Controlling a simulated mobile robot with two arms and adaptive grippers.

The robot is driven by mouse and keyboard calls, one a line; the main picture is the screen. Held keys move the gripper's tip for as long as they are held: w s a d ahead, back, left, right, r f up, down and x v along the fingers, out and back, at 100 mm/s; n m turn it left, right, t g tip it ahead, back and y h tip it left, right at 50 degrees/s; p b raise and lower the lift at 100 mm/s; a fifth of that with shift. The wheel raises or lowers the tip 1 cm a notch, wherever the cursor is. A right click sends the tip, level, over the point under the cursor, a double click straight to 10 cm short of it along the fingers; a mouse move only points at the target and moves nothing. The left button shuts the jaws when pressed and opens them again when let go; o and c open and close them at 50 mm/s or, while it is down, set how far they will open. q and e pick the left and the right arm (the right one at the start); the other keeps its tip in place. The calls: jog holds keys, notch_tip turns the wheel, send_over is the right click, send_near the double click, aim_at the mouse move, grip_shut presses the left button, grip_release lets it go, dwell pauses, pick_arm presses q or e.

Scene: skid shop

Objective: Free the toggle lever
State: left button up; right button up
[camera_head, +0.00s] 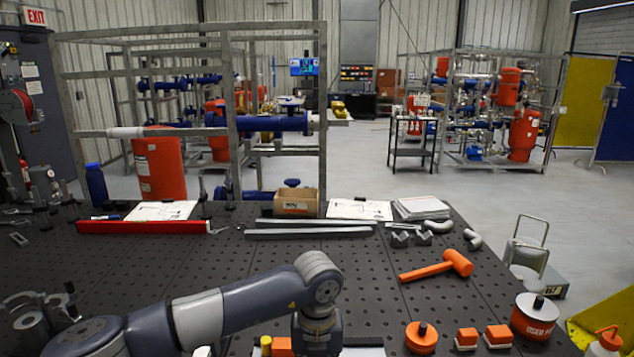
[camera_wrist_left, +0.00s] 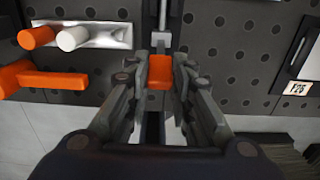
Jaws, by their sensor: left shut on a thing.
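In the left wrist view, the toggle lever appears as an orange grip (camera_wrist_left: 160,70) on a grey metal bar. The two fingers of my left gripper (camera_wrist_left: 160,84) stand on either side of the orange grip and are closed on it. The lower part of the lever is hidden between the fingers. In the head view my left arm comes in from the left and bends down at the bottom middle; its gripper is out of that frame. My right gripper is not in view.
In the left wrist view, a metal bracket (camera_wrist_left: 105,35) with orange and white tips and an orange bar (camera_wrist_left: 45,79) lie to the left. The head view shows an orange mallet (camera_head: 437,266), a red bar (camera_head: 140,227) and a cardboard box (camera_head: 296,203) on the perforated table (camera_head: 370,290).

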pick_arm(q)
jog(key=shift+s+f, duration=0.15)
jog(key=shift+s, duration=0.3)
jog(key=shift+s+f+b, duration=0.1)
jog(key=shift+f+b, duration=0.05)
jog(key=shift+b, duration=0.15)
jog(key=o, duration=1.1)
jog(key=shift+r, duration=0.2)
jog(key=shift+r+p, duration=1.15)
jog(key=shift+r, duration=2.35)
jog(key=shift+f, duration=0.1)
